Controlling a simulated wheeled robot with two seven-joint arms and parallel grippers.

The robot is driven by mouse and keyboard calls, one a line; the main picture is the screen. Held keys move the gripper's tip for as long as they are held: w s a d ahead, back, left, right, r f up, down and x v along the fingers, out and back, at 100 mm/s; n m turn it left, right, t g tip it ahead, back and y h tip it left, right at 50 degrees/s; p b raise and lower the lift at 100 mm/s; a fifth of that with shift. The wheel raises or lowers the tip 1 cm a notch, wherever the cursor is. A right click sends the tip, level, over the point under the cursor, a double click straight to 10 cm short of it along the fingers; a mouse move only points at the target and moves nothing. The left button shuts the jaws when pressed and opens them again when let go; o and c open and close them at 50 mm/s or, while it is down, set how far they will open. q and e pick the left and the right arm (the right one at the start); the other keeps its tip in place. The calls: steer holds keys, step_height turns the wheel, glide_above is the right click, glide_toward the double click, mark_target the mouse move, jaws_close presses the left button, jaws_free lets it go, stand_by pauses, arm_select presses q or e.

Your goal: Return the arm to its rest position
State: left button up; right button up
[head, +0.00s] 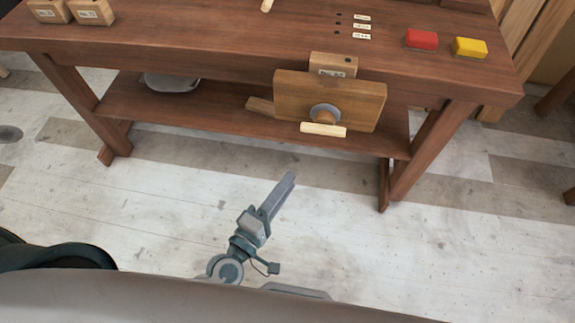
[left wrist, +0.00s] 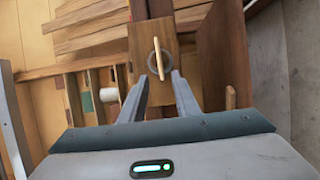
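My left gripper (head: 287,185) is in front of the workbench (head: 200,45), above the pale plank floor, apart from the bench. In the left wrist view its two fingers (left wrist: 159,85) stand apart with an empty gap between them, so it is open. Beyond the fingers in that view is a wooden board with a round grey piece and a pale bar. My right gripper is in neither view.
A wooden vise jaw (head: 290,95) with a pale handle (head: 323,130) juts from the bench front. A red block (head: 421,39), a yellow block (head: 469,48) and small labelled boxes (head: 92,10) stand on top. The floor around my left gripper is clear.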

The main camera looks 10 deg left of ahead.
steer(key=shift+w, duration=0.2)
arm_select(q)
steer(key=s+a+f+m+g+y, duration=0.1)
steer(key=s+a+f+m+g, duration=0.15)
steer(key=f, duration=0.75)
steer(key=s+a+f+m+g+y, duration=0.15)
steer(key=f+m, duration=0.25)
steer(key=f, duration=0.7)
steer(key=s+a+f+m+g+y, duration=0.1)
steer(key=s+a+f+m+g, duration=0.15)
steer(key=f, duration=0.75)
steer(key=s+a+f+m+g+y, duration=0.1)
steer(key=s+a+f+m+g, duration=0.2)
steer(key=s+f, duration=0.5)
steer(key=s+a+f+m+g+y, duration=0.1)
steer(key=s+a+f+m+g, duration=0.2)
steer(key=s+f, duration=0.6)
steer(key=shift+a+f+m, duration=0.5)
steer(key=shift+a+f, duration=0.05)
steer(key=shift+a, duration=0.05)
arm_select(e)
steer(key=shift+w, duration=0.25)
arm_select(q)
steer(key=shift+y, duration=0.25)
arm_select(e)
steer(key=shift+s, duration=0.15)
